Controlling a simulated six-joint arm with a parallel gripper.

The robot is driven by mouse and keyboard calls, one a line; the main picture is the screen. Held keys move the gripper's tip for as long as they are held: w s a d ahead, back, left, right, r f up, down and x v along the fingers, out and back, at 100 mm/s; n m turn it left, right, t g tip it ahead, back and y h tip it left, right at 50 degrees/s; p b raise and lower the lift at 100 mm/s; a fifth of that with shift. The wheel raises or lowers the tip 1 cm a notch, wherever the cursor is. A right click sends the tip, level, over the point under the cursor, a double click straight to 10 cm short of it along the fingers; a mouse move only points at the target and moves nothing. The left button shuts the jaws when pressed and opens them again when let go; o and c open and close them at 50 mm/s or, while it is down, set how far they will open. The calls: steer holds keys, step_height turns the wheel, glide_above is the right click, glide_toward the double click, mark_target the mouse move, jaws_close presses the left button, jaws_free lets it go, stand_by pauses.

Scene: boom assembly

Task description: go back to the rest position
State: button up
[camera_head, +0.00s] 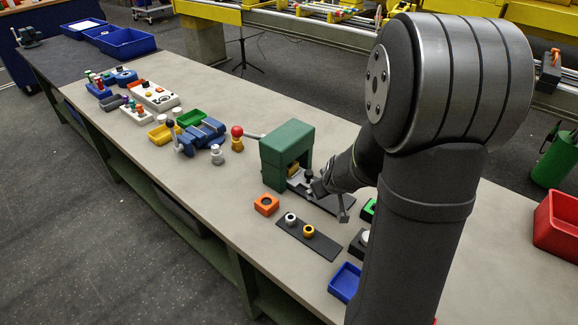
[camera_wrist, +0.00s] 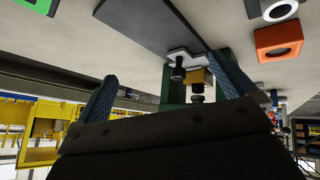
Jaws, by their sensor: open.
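My gripper (camera_head: 328,190) is beside the green press (camera_head: 287,150), over the dark plate at its foot. In the wrist view my gripper (camera_wrist: 168,95) shows two blue fingers spread wide, with nothing held between them. Beyond the fingers the wrist view shows a light block with a black knob (camera_wrist: 178,70) and a brass-coloured part (camera_wrist: 200,78) at the press. My arm hides part of the bench to the right of the press.
An orange block (camera_head: 266,204) and a dark strip (camera_head: 308,238) with two ring-shaped parts lie in front of the press. A blue tray (camera_head: 345,282) lies near the bench edge. A blue vise (camera_head: 203,134) and several small parts stand to the left. The front left bench top is clear.

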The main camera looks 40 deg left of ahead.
steer(key=s+a+r+m+t+y, duration=0.1)
steer(key=s+r+m+t+y, duration=0.3)
steer(key=s, duration=0.7)
steer(key=w+a+f+y, duration=0.1)
steer(key=w+a+f, duration=0.3)
steer(key=w+a, duration=0.2)
steer(key=shift+w+a+f+n, duration=0.2)
steer(key=shift+a+n, duration=0.1)
steer(key=shift+a, duration=0.35)
steer(key=shift+s, duration=0.1)
steer(key=v, duration=1)
steer(key=shift+r, duration=0.2)
steer(key=shift+w, duration=0.25)
steer(key=shift+x, duration=2.8)
steer(key=shift+f, duration=0.2)
